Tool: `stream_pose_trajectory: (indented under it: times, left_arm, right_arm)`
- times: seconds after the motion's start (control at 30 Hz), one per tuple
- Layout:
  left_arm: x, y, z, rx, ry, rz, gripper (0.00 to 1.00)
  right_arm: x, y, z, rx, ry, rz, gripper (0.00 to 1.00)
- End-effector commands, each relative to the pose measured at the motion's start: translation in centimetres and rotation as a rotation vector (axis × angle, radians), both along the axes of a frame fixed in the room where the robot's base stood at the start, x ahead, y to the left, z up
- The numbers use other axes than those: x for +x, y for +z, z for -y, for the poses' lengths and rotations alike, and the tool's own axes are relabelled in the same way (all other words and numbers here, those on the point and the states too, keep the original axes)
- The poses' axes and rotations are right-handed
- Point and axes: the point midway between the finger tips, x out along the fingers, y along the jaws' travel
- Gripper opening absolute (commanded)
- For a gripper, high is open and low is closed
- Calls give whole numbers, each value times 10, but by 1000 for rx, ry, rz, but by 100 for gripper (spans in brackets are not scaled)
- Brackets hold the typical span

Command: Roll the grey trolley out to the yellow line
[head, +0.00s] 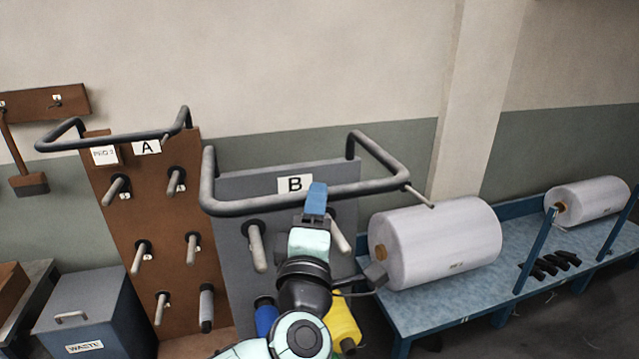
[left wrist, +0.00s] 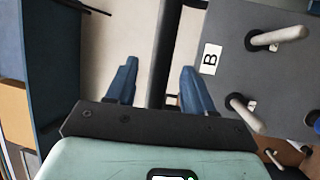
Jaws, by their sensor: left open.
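The grey trolley (head: 234,180) marked B stands upright by the wall, with bare pegs and a dark grey tube handle (head: 250,207) at its top. My left gripper (head: 316,197) is at the front bar of this handle. In the left wrist view the open fingers of my left gripper (left wrist: 158,86) lie on either side of the handle bar (left wrist: 166,45), apart from it as far as I can see. The panel of the grey trolley (left wrist: 230,25) shows on the right there. My arm hides the trolley's lower middle. My right gripper and the yellow line are not in view.
A brown trolley (head: 122,200) marked A stands close on the left, with a grey waste bin (head: 85,305) beside it. A blue bench (head: 445,307) carrying a large white roll (head: 445,240) stands close on the right. Blue (head: 266,314) and yellow (head: 343,318) spools show low on the grey trolley.

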Motion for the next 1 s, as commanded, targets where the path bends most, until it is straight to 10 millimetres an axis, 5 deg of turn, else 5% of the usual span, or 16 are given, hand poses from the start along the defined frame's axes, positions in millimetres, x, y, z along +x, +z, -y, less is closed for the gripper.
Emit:
stream_pose_trajectory:
  times: [0.3,0.67,0.7,0.87,1.0]
  left_arm:
    - [46,10,4,2,1,1,53]
    - [52,9,4,1,0,-1,53]
    - [52,9,4,1,0,-1,49]
    - [52,9,4,1,0,-1,0]
    - [52,9,4,1,0,0,0]
  right_arm:
    - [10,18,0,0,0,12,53]
    - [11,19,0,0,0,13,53]
    - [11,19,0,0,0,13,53]
    - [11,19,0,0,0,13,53]
    - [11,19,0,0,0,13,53]
